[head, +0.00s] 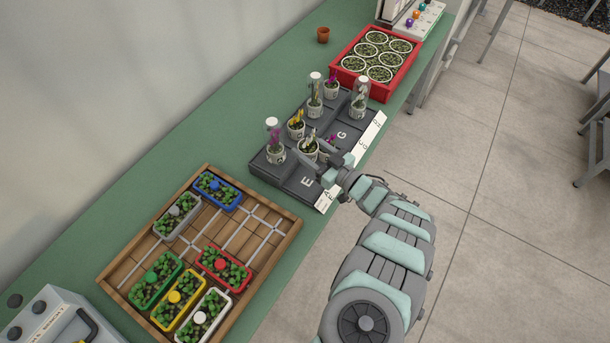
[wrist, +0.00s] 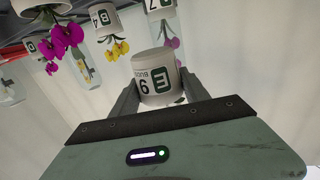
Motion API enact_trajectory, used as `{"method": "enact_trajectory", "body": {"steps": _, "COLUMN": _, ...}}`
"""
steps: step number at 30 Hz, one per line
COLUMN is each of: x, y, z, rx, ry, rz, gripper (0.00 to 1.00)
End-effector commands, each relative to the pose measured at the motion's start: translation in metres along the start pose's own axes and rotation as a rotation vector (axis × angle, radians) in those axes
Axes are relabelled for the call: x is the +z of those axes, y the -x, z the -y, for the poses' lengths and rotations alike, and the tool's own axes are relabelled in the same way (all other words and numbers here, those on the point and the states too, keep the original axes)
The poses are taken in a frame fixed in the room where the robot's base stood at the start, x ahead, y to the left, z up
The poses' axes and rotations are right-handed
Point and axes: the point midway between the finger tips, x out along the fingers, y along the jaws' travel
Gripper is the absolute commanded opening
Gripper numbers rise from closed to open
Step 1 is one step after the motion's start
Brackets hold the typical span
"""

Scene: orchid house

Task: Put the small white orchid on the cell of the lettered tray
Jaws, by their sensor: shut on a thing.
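The small white orchid (head: 309,145) is in a white pot at the front middle of the dark lettered tray (head: 297,190). My gripper (head: 318,155) is shut on this pot. In the wrist view, which is upside down, the labelled pot (wrist: 157,80) sits between my two fingers (wrist: 160,95); its label reads E with a number. Whether the pot touches the tray or hangs just above it is hard to tell. The letters E and G show on bare tray cells. The flower is mostly hidden in the wrist view.
Several potted orchids stand around it: a pink one under glass (head: 274,135), a yellow one (head: 296,124), a tall glass-covered one (head: 360,98) and a magenta one partly behind my gripper. A wooden tray of planters (head: 284,218) is nearer; a red crate (head: 345,85) is beyond.

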Motion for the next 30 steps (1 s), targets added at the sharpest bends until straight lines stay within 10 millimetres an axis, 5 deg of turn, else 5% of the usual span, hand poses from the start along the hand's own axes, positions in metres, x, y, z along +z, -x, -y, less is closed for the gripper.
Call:
{"method": "enact_trajectory", "body": {"steps": 15, "x": 0.092, "y": 0.000, "z": 0.001, "rx": 0.000, "ry": 0.001, "rz": -0.002, "gripper": 0.06}}
{"method": "enact_trajectory", "body": {"steps": 23, "x": 0.104, "y": -0.001, "z": 0.001, "rx": -0.001, "ry": 0.000, "rz": -0.003, "gripper": 0.06}}
{"method": "enact_trajectory", "body": {"steps": 30, "x": 0.134, "y": -0.001, "z": 0.000, "rx": -0.001, "ry": 0.002, "rz": -0.003, "gripper": 0.06}}
